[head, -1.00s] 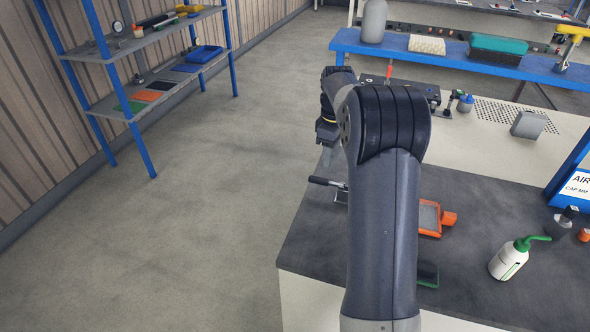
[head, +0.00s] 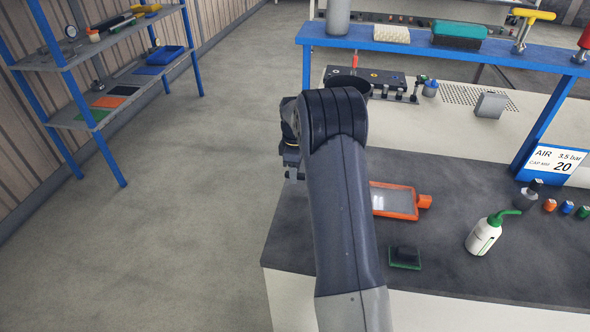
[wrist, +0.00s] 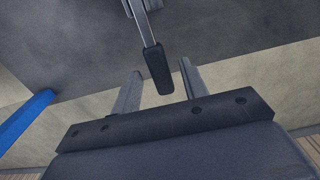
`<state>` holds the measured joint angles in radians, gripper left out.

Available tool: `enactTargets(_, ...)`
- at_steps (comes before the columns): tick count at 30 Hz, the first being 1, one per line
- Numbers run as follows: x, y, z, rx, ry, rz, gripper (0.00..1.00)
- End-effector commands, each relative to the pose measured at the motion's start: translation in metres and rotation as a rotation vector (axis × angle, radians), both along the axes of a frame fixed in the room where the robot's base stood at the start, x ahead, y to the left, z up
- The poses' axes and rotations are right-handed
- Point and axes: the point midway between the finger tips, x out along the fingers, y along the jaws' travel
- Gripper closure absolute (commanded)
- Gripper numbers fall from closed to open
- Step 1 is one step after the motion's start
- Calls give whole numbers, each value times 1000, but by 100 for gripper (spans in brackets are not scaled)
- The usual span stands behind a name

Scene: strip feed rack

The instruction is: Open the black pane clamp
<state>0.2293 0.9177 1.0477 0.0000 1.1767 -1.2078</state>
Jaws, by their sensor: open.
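The black pane clamp shows in the wrist view as a black grip (wrist: 157,68) on a metal lever that runs up out of the picture. My gripper (wrist: 160,71) is open, one finger on each side of the grip's end in the picture. I see gaps on both sides; I cannot tell how deep the grip sits between the fingers. In the head view my gripper (head: 292,173) hangs at the left edge of the dark worktop (head: 450,240). My arm hides the clamp there.
An orange-framed pane (head: 393,202) and a black-and-green block (head: 405,257) lie right of my arm. A white bottle with a green spout (head: 483,237) stands further right. A blue shelf (head: 400,46) spans the back.

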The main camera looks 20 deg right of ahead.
Motion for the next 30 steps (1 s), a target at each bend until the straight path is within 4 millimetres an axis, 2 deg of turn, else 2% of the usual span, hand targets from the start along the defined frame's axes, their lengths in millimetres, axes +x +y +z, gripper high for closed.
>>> enactTargets(8, 0, 0, -2, 0, 0, 0, 58)
enactTargets(24, 0, 0, -2, -1, -1, 0, 100)
enactTargets(30, 0, 0, -2, -1, -1, 0, 100)
